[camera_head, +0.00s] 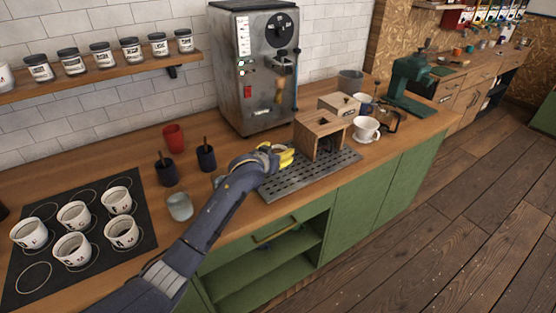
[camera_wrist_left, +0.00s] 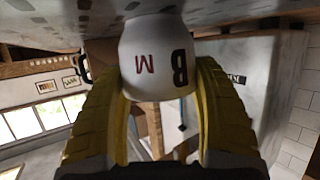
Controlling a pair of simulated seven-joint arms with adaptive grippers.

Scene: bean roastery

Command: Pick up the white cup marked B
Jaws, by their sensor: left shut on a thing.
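My left gripper (camera_head: 284,157) with yellow fingers is over the dark slotted tray (camera_head: 318,175) in front of the roasting machine. In the left wrist view the gripper (camera_wrist_left: 160,112) is shut on the white cup marked B (camera_wrist_left: 150,58), one finger on each side. The letters B and M on the cup appear upside down there. In the head view the cup is mostly hidden by the gripper and arm. I cannot tell whether the cup touches the tray. My right gripper is not in view.
Several white marked cups stand on a dark circled mat (camera_head: 92,272) at left. A glass (camera_head: 179,206), two dark holders (camera_head: 206,157) and a red cup (camera_head: 173,138) stand nearby. A wooden box (camera_head: 309,136) is right of the gripper, with a white cup (camera_head: 366,130) beyond.

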